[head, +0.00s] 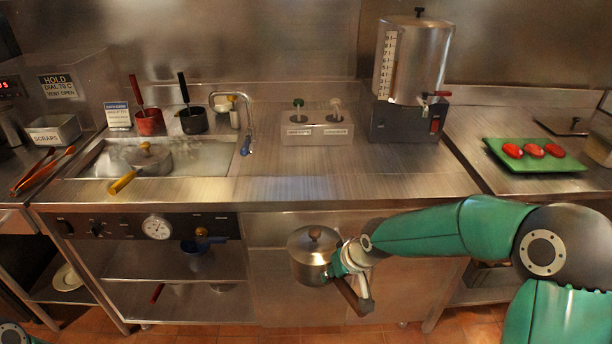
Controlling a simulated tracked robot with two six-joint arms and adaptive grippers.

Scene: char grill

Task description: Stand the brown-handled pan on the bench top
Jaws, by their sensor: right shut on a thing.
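The brown-handled pan (312,262) is a steel pot with a lid and a dark brown knob. It hangs in the air in front of the bench's front panel, below the level of the bench top (340,178), and looks roughly upright. My right gripper (341,272) comes in from the right and is shut on the pan's handle side. A dark brown bar, seemingly the handle, shows below the gripper; the exact grip is partly hidden. My left gripper is not in view; only a bit of my left arm shows in the bottom left corner.
A yellow-handled pan (150,160) sits in the sunken well at left. A tap (246,130), a holder with two stoppered pots (317,132) and a steel urn (410,75) stand further back. The bench's middle front is clear. A green tray (540,163) lies right.

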